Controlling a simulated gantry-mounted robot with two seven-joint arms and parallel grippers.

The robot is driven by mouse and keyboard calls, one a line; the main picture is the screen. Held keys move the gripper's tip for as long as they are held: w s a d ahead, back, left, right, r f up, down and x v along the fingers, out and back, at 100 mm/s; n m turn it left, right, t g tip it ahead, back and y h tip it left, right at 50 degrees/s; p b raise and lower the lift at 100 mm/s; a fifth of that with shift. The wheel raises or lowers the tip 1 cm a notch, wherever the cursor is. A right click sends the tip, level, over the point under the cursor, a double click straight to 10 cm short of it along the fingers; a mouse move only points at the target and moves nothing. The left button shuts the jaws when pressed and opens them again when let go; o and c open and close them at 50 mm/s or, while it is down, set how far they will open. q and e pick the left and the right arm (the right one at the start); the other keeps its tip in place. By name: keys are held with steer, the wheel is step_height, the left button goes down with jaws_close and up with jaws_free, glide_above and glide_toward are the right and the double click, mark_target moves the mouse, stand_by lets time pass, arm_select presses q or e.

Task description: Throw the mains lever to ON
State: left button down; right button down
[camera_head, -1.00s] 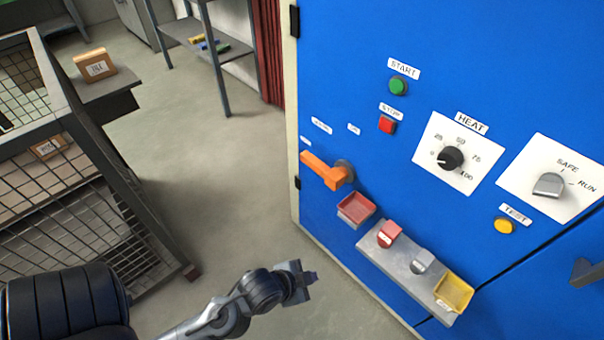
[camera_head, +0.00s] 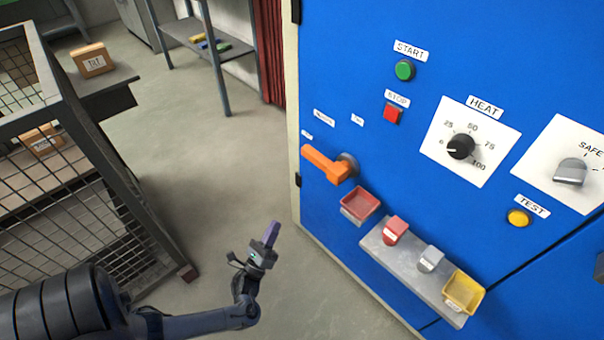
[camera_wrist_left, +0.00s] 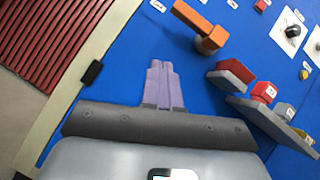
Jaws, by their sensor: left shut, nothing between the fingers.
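The mains lever is an orange handle (camera_head: 326,165) on a grey round hub, low on the left part of the blue panel (camera_head: 370,30). Its arm points left and slightly up from the hub. Small labels sit above it, too small to read surely. My left gripper (camera_head: 272,233) is below and left of the lever, apart from it, with its purple fingers pointing up. In the left wrist view the fingers (camera_wrist_left: 160,85) are together and empty, and the orange lever (camera_wrist_left: 200,25) is ahead and to the right. My right gripper is not in view.
A red tray (camera_head: 360,203) and a grey shelf (camera_head: 395,258) with red and grey blocks and a yellow tray (camera_head: 463,292) jut from the panel below the lever. A mesh cage (camera_head: 90,180) stands at left. Open floor lies between.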

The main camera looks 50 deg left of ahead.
arm_select(q)
steer(key=w+a+r+m+t+h+b, duration=0.2)
steer(key=w+m+h, duration=0.4)
steer(key=m, duration=0.3)
steer(key=shift+w+a+r+t+b, duration=0.3)
steer(key=shift+w+a+t+b, duration=0.55)
steer(key=shift+t, duration=0.25)
steer(key=shift+s, duration=0.15)
steer(key=shift+a, duration=0.1)
steer(key=s+d+r+x, duration=0.1)
steer(key=s+r+x, duration=0.1)
steer(key=x, duration=1)
steer(key=shift+w+a+r+m+p, duration=0.3)
steer(key=shift+w+a+p, duration=0.05)
steer(key=shift+p, duration=0.05)
